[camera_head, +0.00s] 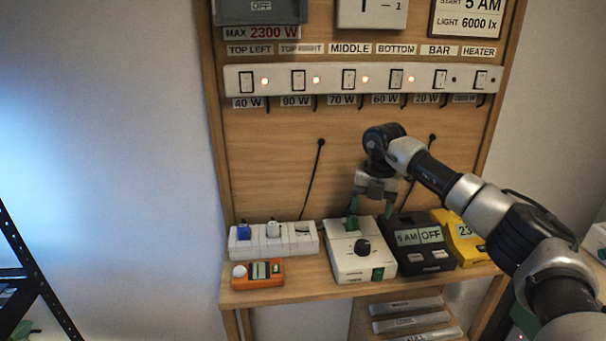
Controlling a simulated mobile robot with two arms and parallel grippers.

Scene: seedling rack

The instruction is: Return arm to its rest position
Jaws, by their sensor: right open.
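My right gripper (370,212) hangs fingers-down above the wooden shelf, reached by my arm from the right. Its two green-tipped fingers are spread apart, with nothing seen between them. It is over the back of a white box with a black knob (350,263). One fingertip overlaps the box's top in the picture; I cannot tell whether it touches. The other fingertip is near the black timer (424,258) reading "5 AM" and "OFF". My left gripper is out of view.
A white power strip (303,245) and an orange meter (257,283) are left on the shelf (310,289). A yellow device (462,247) sits right, partly behind my arm. A switch strip (330,79) runs across the back panel (270,165). A dark rack (28,262) stands far left.

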